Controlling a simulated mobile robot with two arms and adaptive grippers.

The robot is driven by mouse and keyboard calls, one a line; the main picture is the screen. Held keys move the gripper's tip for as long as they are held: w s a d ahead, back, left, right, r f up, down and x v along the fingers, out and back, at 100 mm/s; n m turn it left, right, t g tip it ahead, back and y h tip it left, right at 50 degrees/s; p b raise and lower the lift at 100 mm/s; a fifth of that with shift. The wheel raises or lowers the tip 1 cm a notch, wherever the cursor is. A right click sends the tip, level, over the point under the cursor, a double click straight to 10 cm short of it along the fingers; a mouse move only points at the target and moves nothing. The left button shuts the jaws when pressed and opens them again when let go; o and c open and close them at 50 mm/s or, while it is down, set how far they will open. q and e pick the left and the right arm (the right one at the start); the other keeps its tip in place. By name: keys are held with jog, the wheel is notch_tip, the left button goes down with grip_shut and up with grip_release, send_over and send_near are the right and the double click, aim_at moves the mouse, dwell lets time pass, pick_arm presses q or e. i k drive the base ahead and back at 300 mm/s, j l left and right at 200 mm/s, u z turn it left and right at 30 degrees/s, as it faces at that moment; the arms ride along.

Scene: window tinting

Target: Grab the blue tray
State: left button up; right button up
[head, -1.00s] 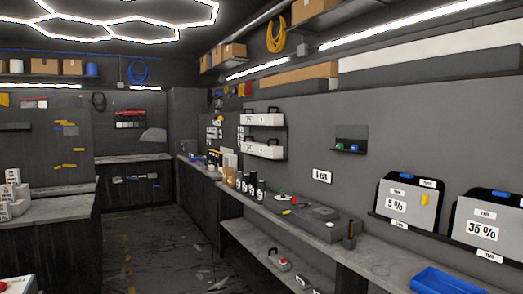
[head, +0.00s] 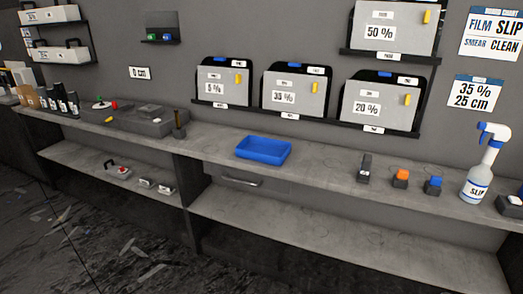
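The blue tray (head: 262,150) sits on the grey workbench (head: 220,146), near the middle of the head view. It is shallow and rectangular, looks empty, and stands close to the bench's front edge, above a drawer handle. Neither of my grippers shows in the head view.
A small dark block (head: 364,168), an orange-topped item (head: 401,178), a blue-topped item (head: 433,185) and a spray bottle (head: 481,165) stand right of the tray. Dark bottles (head: 62,103) stand far left. Percent-labelled panels (head: 295,92) hang behind. The bench beside the tray is clear.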

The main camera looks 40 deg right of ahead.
aim_at(266, 150)
jog(key=i+l+z, duration=0.1)
jog(key=z, duration=0.25)
jog(key=i+l+z, duration=0.2)
jog(key=z, duration=0.15)
jog(key=i+l+z, duration=0.15)
jog(key=z, duration=0.2)
